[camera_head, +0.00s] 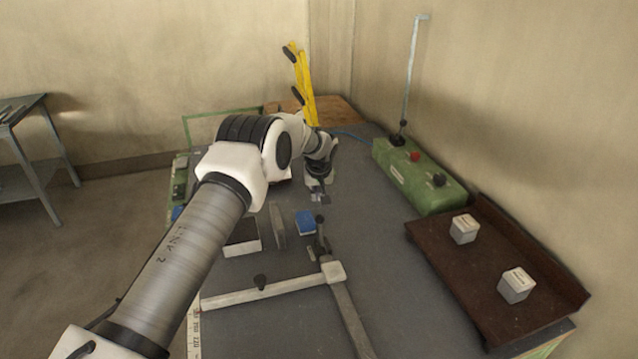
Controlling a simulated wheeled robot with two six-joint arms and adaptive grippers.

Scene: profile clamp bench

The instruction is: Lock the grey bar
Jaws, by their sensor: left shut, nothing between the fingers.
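A grey bar (350,318) lies on the dark bench top, running from a pale corner block (333,271) toward the bottom edge of the view. A small dark clamp with an upright black-knobbed lever (321,236) stands just beyond the block. My left gripper (319,197) points down beyond that lever, apart from it; it is shut and empty. My left arm covers part of the bench's left side. My right gripper is not in view.
A blue block (305,222), a flat grey piece (277,225) and a pale box (242,238) lie left of the clamp. A green box (420,178) with red and black knobs and a brown tray (470,270) with two white blocks line the right side. The bench between is clear.

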